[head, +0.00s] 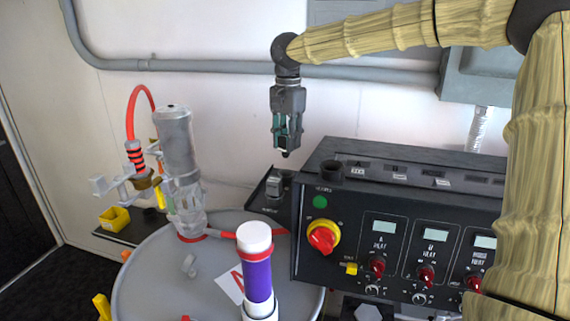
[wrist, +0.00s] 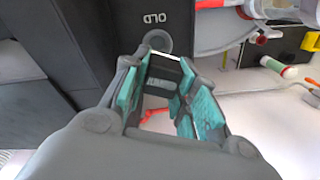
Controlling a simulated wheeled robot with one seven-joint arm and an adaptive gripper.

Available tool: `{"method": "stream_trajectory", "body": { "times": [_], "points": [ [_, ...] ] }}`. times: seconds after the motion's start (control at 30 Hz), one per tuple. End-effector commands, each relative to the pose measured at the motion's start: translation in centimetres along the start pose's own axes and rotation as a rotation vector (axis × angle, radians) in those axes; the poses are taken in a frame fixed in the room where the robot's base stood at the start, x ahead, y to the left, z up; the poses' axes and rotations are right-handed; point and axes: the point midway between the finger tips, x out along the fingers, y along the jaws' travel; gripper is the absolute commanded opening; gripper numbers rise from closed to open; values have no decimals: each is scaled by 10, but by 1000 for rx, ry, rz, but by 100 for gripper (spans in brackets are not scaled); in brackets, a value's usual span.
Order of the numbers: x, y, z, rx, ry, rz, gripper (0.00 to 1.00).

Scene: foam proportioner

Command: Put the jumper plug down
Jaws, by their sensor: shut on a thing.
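My gripper (head: 287,138) points straight down in the head view, above the back left corner of the black control box. Its teal-padded fingers are shut on a small dark piece, which I take to be the jumper plug (head: 286,153); only its lower tip shows below the fingers. In the wrist view a black block, the jumper plug (wrist: 165,73), sits between the fingers (wrist: 172,88), partly hidden by them. It is held in the air, apart from the box.
The control box (head: 330,150) has knobs and displays. A small black tray (head: 262,203) with a grey piece (head: 273,186) is at its left. A ring marked OLD (wrist: 157,42) shows in the wrist view.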

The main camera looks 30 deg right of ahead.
Motion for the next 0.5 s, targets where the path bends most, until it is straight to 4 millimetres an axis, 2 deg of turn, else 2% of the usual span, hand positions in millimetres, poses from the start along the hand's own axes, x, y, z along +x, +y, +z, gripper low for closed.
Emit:
{"method": "stream_trajectory", "body": {
  "times": [0.5],
  "points": [
    [52,0,1,-3,0,1,4]
  ]
}}
